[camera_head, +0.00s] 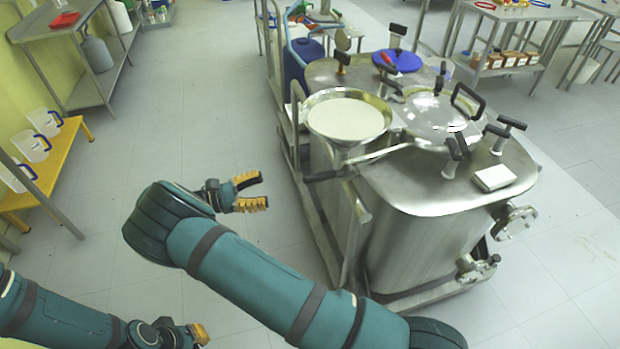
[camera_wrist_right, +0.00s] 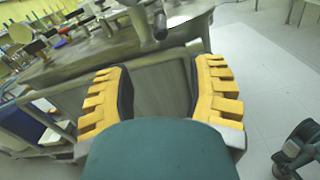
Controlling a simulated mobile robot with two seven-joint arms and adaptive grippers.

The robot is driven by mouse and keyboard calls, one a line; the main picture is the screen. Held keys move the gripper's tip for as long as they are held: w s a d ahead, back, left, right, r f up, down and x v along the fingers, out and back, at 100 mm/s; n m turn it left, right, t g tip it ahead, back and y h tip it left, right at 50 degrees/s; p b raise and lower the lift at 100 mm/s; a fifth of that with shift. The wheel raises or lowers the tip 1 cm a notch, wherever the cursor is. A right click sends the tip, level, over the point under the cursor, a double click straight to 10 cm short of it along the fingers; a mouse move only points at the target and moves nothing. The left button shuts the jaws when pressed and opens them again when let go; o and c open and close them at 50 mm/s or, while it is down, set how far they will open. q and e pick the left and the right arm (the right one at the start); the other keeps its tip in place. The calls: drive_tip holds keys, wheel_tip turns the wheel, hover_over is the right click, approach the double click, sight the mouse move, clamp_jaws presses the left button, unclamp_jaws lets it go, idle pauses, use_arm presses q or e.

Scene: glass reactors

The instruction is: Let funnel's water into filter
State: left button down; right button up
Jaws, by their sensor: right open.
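The steel funnel (camera_head: 318,96) is a wide round bowl at the near left corner of the steel reactor top. A flat white surface (camera_head: 346,119) fills it; I cannot tell whether that is water. A bar with a dark grip (camera_head: 323,176) sticks out to the left below the funnel. My right gripper (camera_head: 262,190) is open and empty, left of the reactor, apart from it and from that grip. In the right wrist view its yellow fingers (camera_wrist_right: 163,88) are spread, with a dark-tipped handle (camera_wrist_right: 160,26) beyond them. My left gripper (camera_head: 201,334) is at the bottom left, its fingers barely visible. I cannot tell which part is the filter.
The steel reactor (camera_head: 430,235) has a round lid (camera_head: 438,112), several black-handled clamps and a white block (camera_head: 495,177) on top. A cart rail runs along its left side. A yellow bench (camera_head: 55,165) with clear jugs stands left. The floor between is clear.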

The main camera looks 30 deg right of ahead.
sight(310, 179)
drive_tip(key=b+x, duration=0.1)
drive_tip(key=x, duration=1.2)
drive_tip(key=shift+s+d+f, duration=0.1)
drive_tip(key=shift+s, duration=0.05)
clamp_jaws()
